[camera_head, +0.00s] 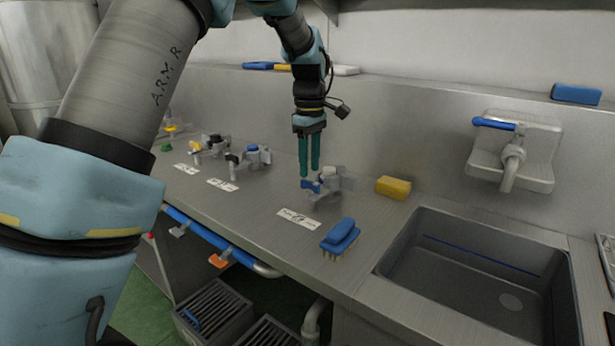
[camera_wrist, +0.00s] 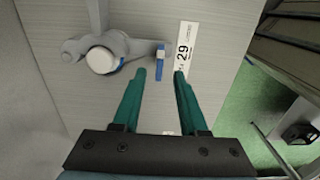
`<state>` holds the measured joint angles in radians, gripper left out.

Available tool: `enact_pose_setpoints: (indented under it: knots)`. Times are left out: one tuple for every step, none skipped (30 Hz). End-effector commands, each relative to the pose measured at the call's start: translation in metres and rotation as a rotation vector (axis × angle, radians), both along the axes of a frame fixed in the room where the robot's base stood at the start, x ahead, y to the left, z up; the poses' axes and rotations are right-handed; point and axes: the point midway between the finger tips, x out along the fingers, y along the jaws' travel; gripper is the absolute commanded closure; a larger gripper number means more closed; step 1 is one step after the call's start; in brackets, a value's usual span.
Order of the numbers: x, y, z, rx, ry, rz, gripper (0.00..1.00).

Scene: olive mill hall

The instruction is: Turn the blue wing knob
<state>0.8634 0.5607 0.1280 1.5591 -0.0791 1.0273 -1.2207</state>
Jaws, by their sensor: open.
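The blue wing knob (camera_head: 311,186) sits on the front of a grey valve (camera_head: 332,183) on the steel counter. In the wrist view the knob (camera_wrist: 160,62) shows as a narrow blue bar at the right end of the grey valve body (camera_wrist: 118,46), which has a white round cap. My gripper (camera_head: 309,174) points down at the knob, its teal fingers apart and empty. In the wrist view the fingertips of my gripper (camera_wrist: 160,73) stand on either side of the knob's lower end. I cannot tell whether they touch it.
A white label (camera_head: 299,219) lies in front of the valve. A blue brush (camera_head: 340,237) and a yellow sponge (camera_head: 393,187) are close by on the right. A sink (camera_head: 425,215) lies farther right. Other valves (camera_head: 250,160) stand to the left.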

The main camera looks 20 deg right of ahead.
Motion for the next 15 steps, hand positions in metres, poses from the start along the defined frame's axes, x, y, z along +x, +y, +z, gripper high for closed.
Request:
enact_pose_setpoints:
  knots:
    - [-0.001,0.001,-0.009,0.003,0.004,0.0,0.57]
    - [0.0,0.001,-0.013,0.002,0.002,0.0,0.57]
    - [-0.001,0.001,-0.019,0.002,0.002,0.0,0.57]
    - [0.0,0.001,-0.023,0.002,0.002,0.0,0.57]
    - [0.0,0.001,-0.027,0.002,0.002,0.0,0.57]
    - [0.0,0.001,-0.031,0.002,0.002,0.0,0.57]
    - [0.0,0.001,-0.033,0.001,0.002,0.0,0.57]
    - [0.0,0.0,-0.035,0.001,0.0,0.0,0.57]
    - [0.0,0.0,-0.037,0.0,0.0,0.0,0.57]
    - [0.0,0.0,-0.039,0.0,0.0,0.0,0.57]
    - [0.0,0.0,-0.04,0.0,0.001,0.0,0.57]
    - [0.0,0.0,-0.041,0.0,0.001,0.0,0.57]
    - [0.0,0.0,-0.041,0.0,0.0,0.0,0.57]
    - [0.0,0.0,-0.042,0.0,0.0,0.0,0.57]
    - [0.0,0.0,-0.042,-0.001,0.0,0.0,0.57]
